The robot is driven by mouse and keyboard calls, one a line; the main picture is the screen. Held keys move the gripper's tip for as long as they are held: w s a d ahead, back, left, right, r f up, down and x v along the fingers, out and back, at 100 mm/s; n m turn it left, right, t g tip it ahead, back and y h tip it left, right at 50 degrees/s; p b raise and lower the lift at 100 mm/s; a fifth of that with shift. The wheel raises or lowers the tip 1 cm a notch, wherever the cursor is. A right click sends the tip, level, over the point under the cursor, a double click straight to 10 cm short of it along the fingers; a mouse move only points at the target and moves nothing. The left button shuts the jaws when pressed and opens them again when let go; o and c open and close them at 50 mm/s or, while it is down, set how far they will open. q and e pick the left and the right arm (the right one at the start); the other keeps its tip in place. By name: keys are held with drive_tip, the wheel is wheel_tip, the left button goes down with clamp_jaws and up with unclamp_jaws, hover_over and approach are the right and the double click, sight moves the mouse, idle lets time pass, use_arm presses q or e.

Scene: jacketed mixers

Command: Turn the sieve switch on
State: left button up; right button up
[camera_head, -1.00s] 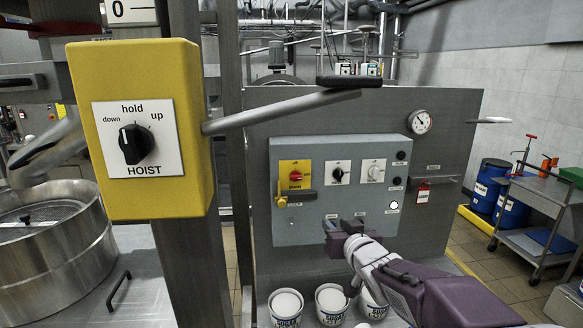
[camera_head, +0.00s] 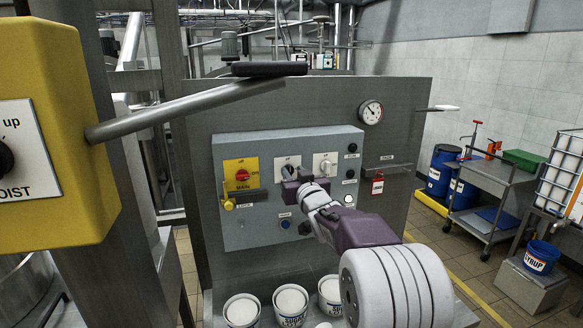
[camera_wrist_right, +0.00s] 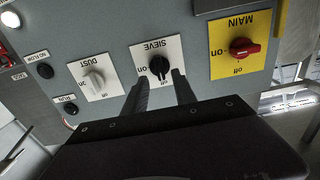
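The sieve switch is a black knob (camera_wrist_right: 159,68) on a white plate marked SIEVE, on and off. In the right wrist view, which shows the labels upside down, its grip lies along the line toward "off". My right gripper (camera_wrist_right: 158,79) is open, with one dark finger on each side just short of the knob; contact cannot be told. In the head view my right gripper (camera_head: 291,187) is in front of the sieve plate (camera_head: 287,161) and hides most of the knob. My left gripper is not in view.
The red MAIN switch (camera_wrist_right: 242,48) and the grey-white DUST knob (camera_wrist_right: 94,82) flank the sieve switch. A yellow HOIST box (camera_head: 65,130) and a slanted grey bar (camera_head: 190,107) stand at the left. White buckets (camera_head: 290,303) stand below the grey panel (camera_head: 240,228).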

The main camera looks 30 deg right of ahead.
drive_tip(key=shift+w+r, duration=0.2)
drive_tip(key=shift+w, duration=0.55)
drive_tip(key=shift+d+f, duration=0.1)
drive_tip(key=shift+w, duration=0.1)
clamp_jaws()
